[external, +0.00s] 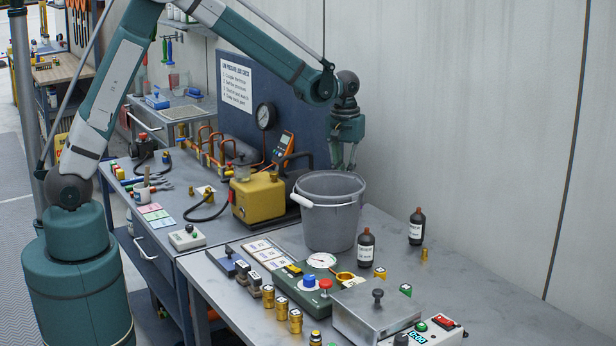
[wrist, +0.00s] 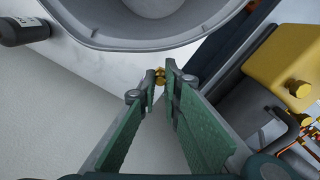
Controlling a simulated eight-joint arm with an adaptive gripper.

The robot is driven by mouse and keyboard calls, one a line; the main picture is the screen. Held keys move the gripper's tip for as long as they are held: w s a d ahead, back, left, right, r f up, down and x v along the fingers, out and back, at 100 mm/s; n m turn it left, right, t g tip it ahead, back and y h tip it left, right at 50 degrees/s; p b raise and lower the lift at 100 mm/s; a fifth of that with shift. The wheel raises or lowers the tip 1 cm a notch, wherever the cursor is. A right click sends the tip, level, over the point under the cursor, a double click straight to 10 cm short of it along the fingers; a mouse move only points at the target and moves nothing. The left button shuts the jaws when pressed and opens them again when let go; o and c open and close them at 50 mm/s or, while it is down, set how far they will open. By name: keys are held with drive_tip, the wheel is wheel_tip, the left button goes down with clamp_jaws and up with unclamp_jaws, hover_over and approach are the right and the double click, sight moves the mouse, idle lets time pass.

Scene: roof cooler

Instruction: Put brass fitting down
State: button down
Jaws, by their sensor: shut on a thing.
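My gripper (external: 349,168) hangs at the far side of the grey bucket (external: 331,222), its fingertips partly hidden behind the rim. In the wrist view my gripper (wrist: 163,76) is shut on a small brass fitting (wrist: 159,77) held at the fingertips. The bucket's rim (wrist: 150,42) shows just beyond the fingertips, and the fitting appears outside it. I cannot tell how high the fitting is above the bench. The held fitting is hidden in the external view.
Dark bottles (external: 366,247) and a loose brass piece (external: 424,255) stand right of the bucket. A yellow pump (external: 257,198) stands left. Several brass pieces (external: 281,307) line the front beside a green gauge box (external: 312,296). A pale wall rises behind.

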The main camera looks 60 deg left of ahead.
drive_tip(key=s+a+f+m+b, duration=0.1)
drive_tip(key=s+a+m+b, duration=0.1)
drive_tip(key=s+a+m, duration=0.35)
drive_tip(key=w+a+r+n+p, duration=0.1)
drive_tip(key=w+a+r+p, duration=0.1)
drive_tip(key=a, duration=0.5)
drive_tip(key=w+a+r+n+p, duration=0.2)
drive_tip(key=w+a+p, duration=0.1)
drive_tip(key=a, duration=0.3)
drive_tip(key=w+a+r+n+p, duration=0.1)
drive_tip(key=w+a+r+p, duration=0.2)
drive_tip(key=a, duration=0.4)
drive_tip(key=shift+w+a+r+n, duration=0.1)
drive_tip(key=shift+w+a+n, duration=0.05)
drive_tip(key=shift+a+n, duration=0.15)
drive_tip(key=s+a+f+n+b, duration=0.1)
drive_tip(key=s+a+f+n, duration=0.3)
drive_tip(key=s+a+n, duration=0.5)
drive_tip(key=s+a+f+n+b, duration=0.2)
drive_tip(key=s+a+n, duration=0.8)
drive_tip(key=a, duration=1)
drive_tip(key=s+a+f+n+b, duration=0.2)
drive_tip(key=s+a+f+n, duration=0.3)
drive_tip(key=s+a+n, duration=0.4)
drive_tip(key=a, duration=0.6)
drive_tip(key=shift+s+f, duration=0.3)
drive_tip(key=shift+s, duration=0.1)
drive_tip(key=shift+f+b, duration=0.45)
drive_tip(key=shift+f, duration=2.65)
